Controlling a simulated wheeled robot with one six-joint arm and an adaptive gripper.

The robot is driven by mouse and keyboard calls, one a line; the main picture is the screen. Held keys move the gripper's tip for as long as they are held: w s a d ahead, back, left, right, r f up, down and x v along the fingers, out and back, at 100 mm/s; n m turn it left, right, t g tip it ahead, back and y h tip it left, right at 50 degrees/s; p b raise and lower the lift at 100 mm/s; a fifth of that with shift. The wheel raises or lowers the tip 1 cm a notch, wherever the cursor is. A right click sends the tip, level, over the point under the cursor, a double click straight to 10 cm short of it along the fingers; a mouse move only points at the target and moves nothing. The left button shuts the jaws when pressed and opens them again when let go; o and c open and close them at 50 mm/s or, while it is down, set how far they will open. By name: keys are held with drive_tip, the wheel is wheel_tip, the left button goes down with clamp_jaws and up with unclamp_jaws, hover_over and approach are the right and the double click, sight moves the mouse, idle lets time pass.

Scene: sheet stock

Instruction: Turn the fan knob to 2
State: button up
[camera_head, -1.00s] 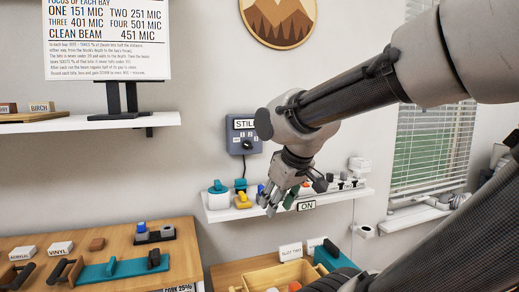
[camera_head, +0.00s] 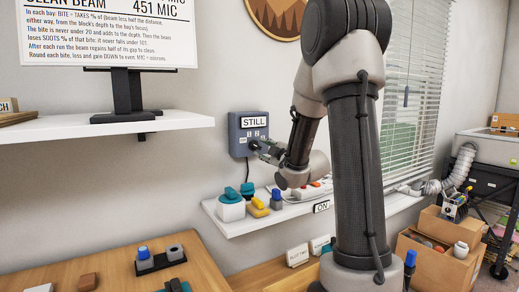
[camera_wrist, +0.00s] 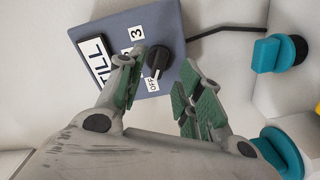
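The fan control box (camera_head: 234,133) is blue-grey, hangs on the wall above the white shelf, and bears a STILL label (camera_head: 254,122). In the wrist view the box (camera_wrist: 172,22) is rotated, and its black knob (camera_wrist: 156,57) shows with the marks OFF, 2 and 3 around it. The knob's pointer end is towards OFF. My gripper (camera_head: 265,150) is at the box's lower right in the head view. In the wrist view my gripper (camera_wrist: 160,68) is open, its green-padded fingers apart on either side of the knob. I cannot tell whether they touch it. One mark is hidden behind a finger.
A sign stand (camera_head: 125,95) stands on the upper left shelf.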

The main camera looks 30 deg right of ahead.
sight(258, 147)
drive_tip(key=w, duration=0.4)
drive_tip(key=shift+w+a, duration=0.15)
drive_tip(key=shift+w, duration=0.05)
clamp_jaws()
